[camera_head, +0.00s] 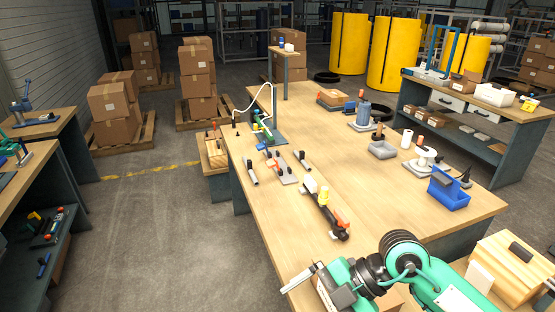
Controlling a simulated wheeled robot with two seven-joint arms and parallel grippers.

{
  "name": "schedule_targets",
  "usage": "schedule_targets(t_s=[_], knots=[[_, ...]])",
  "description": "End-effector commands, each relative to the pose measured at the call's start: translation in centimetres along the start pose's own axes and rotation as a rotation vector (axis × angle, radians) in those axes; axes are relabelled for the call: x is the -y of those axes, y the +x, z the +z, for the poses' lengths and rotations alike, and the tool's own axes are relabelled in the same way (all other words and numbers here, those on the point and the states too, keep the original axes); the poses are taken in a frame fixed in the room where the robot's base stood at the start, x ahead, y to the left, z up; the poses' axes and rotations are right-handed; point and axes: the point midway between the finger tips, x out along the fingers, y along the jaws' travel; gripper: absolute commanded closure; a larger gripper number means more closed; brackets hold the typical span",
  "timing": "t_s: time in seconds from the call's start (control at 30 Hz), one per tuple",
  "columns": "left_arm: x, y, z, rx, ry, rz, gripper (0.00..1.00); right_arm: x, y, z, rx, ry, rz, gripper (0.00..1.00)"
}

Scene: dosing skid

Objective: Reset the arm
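My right arm comes in from the bottom right, green with black joints. Its gripper (303,279) is over the near left edge of the long wooden table (340,140). Pale fingers show, but their gap is unclear, and I see nothing held. My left gripper is not in view. A dark pipe assembly (322,212) with a yellow part and an orange handle lies on the table, beyond my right gripper and apart from it.
Small fittings (277,165) lie farther back on the table. A blue bin (448,188) and a grey tray (382,149) stand on its right side. A wooden box (508,268) sits at the lower right. The floor (170,240) left of the table is clear.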

Motion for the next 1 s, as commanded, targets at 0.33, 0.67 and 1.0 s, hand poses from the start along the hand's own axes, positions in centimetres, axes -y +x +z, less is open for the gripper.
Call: schedule_targets(t_s=[0.33, 0.67, 1.0], knots=[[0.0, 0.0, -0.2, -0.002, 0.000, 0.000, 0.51, -6.5, -3.0, -9.7, -0.558, -0.092, 0.675, 0.00], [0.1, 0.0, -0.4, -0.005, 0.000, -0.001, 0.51, -9.5, -11.7, -5.3, -0.605, 0.200, 1.407, 0.00], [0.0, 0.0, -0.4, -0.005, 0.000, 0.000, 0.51, -2.7, -13.6, 8.3, -0.144, 0.841, 1.804, 0.00]])
